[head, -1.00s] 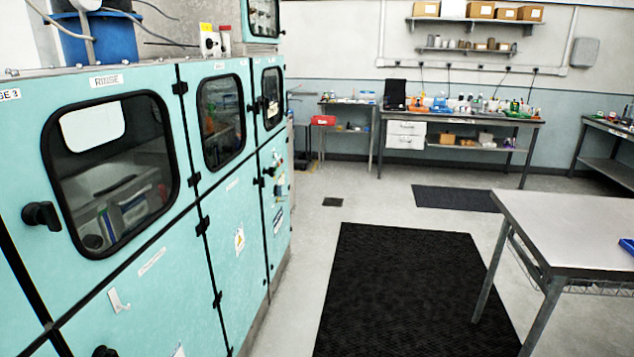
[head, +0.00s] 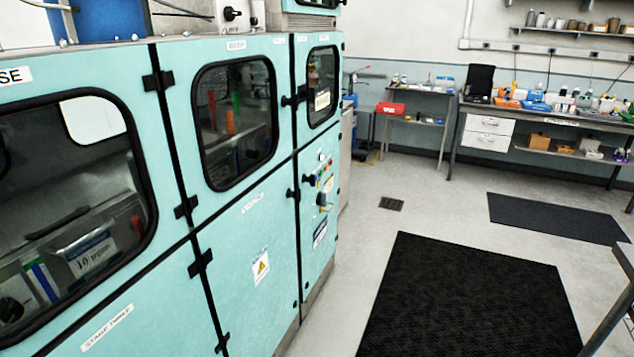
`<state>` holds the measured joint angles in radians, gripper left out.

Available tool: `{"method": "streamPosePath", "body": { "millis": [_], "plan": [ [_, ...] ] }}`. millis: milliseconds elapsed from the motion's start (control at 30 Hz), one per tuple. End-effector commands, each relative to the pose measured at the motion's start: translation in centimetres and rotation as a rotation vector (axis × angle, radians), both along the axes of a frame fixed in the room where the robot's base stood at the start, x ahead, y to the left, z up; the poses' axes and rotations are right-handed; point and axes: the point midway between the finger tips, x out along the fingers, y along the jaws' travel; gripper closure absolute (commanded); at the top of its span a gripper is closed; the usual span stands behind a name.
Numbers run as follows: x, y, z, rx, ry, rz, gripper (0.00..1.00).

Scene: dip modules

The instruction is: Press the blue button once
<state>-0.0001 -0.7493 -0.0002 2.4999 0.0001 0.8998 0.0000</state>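A small control panel (head: 321,183) sits on the far end door of the teal cabinet row. It carries several tiny coloured buttons and knobs, with a grey fitting below them. The buttons are too small and far away to tell surely which one is blue. A blue and white label (head: 320,234) is on the same door below. My gripper is not in view.
The teal cabinets (head: 235,215) with dark windows and black handles fill the left side. A black mat (head: 465,300) lies on the floor in front. A metal table (head: 624,262) juts in at the right edge. Grey floor (head: 365,235) is clear near the panel.

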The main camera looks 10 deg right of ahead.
Motion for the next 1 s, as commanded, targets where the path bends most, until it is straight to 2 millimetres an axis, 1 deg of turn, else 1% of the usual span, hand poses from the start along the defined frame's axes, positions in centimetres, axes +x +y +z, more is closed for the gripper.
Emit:
{"method": "streamPosePath", "body": {
  "millis": [200, 233, 400, 500, 1000],
  "plan": [
    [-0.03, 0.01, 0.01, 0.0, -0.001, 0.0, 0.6],
    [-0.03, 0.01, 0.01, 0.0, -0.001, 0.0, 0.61],
    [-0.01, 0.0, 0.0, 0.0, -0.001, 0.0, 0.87],
    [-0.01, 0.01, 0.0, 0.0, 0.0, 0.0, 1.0],
    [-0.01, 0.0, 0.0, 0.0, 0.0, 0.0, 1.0]
  ]
}}
